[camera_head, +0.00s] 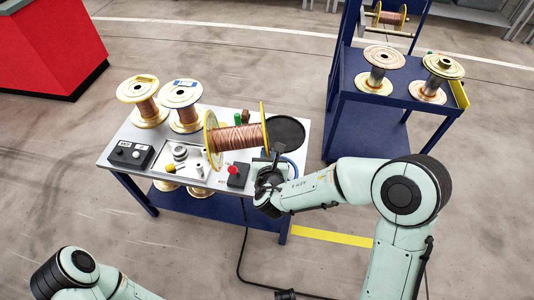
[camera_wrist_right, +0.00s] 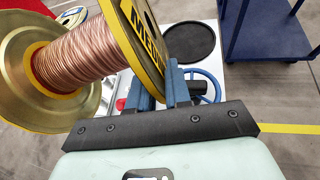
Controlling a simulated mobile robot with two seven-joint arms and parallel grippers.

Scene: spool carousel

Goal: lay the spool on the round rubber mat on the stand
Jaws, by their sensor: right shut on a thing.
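My right gripper (camera_head: 267,161) is shut on the near, yellow-edged flange of a spool of copper wire (camera_head: 237,138). The spool is held on its side, axle roughly level, above the grey-topped table. In the right wrist view the spool (camera_wrist_right: 75,62) fills the upper left, and the flange edge lies at the gripper's blue fingers (camera_wrist_right: 162,88). The round black mat (camera_head: 287,130) lies on the table's right end, just right of the spool and partly hidden by the flange. The mat (camera_wrist_right: 187,43) looks empty in the wrist view. My left gripper is out of frame.
Two upright spools (camera_head: 184,104) stand at the table's back left. A black switch box (camera_head: 131,154), small metal parts and a red-button box (camera_head: 237,175) sit in front. A blue handwheel (camera_wrist_right: 207,80) is near the mat. A blue cart (camera_head: 353,84) with more spools stands at right.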

